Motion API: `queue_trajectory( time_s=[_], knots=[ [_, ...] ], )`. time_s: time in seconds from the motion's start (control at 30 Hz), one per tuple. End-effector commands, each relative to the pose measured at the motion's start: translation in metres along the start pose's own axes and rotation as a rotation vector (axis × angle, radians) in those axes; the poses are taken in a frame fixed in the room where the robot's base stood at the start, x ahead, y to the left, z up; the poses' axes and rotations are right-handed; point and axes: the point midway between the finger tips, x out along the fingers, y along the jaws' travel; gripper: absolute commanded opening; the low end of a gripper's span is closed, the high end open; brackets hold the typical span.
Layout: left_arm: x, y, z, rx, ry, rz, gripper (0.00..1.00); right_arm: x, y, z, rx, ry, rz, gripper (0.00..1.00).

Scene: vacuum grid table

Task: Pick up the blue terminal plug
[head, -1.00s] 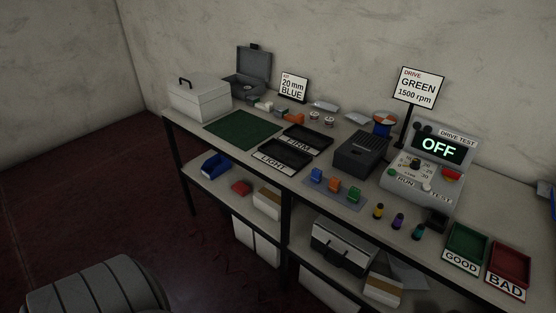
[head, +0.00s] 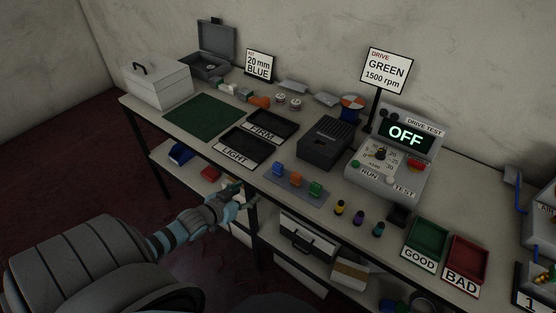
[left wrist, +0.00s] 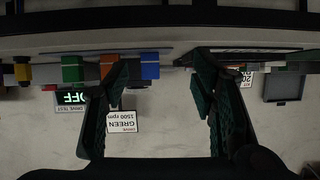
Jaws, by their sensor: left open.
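The blue terminal plug (head: 277,168) stands at the left end of a grey pad (head: 303,190) near the table's front edge. An orange plug (head: 296,180) and a green plug (head: 316,189) stand to its right. My left gripper (head: 246,195) is open and empty, in front of the table edge, left of and nearer than the blue plug, apart from it. In the upside-down left wrist view, the blue plug (left wrist: 150,66) shows beyond the open fingers (left wrist: 160,80), nearer the left finger in the picture. My right gripper is out of view.
The black LIGHT tray (head: 244,151) and FIRM tray (head: 272,125) lie left of the plugs. A dark box (head: 323,145) stands behind them. Small coloured parts (head: 358,217) stand to the right. The table's front edge and lower shelf are close to my left arm.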

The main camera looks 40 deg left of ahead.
Motion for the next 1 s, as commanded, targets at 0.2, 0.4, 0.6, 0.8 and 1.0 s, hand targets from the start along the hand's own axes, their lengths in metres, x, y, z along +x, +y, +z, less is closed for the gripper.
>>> queue_trajectory(
  time_s=[0.2,0.4,0.6,0.8,1.0],
  knots=[
    [0.017,0.015,-0.056,-0.008,0.101,0.065,0.52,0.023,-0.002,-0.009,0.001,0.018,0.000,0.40],
    [0.072,0.019,-0.058,-0.008,0.100,0.067,0.52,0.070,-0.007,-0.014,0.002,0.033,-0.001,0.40],
    [0.098,0.019,-0.066,-0.006,0.097,0.066,0.52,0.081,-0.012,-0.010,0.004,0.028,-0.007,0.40],
    [0.135,0.017,-0.071,-0.007,0.096,0.064,0.52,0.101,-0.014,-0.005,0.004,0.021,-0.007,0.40],
    [0.139,0.018,-0.074,-0.004,0.093,0.065,0.52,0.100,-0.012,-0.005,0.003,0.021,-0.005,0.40]
  ],
)
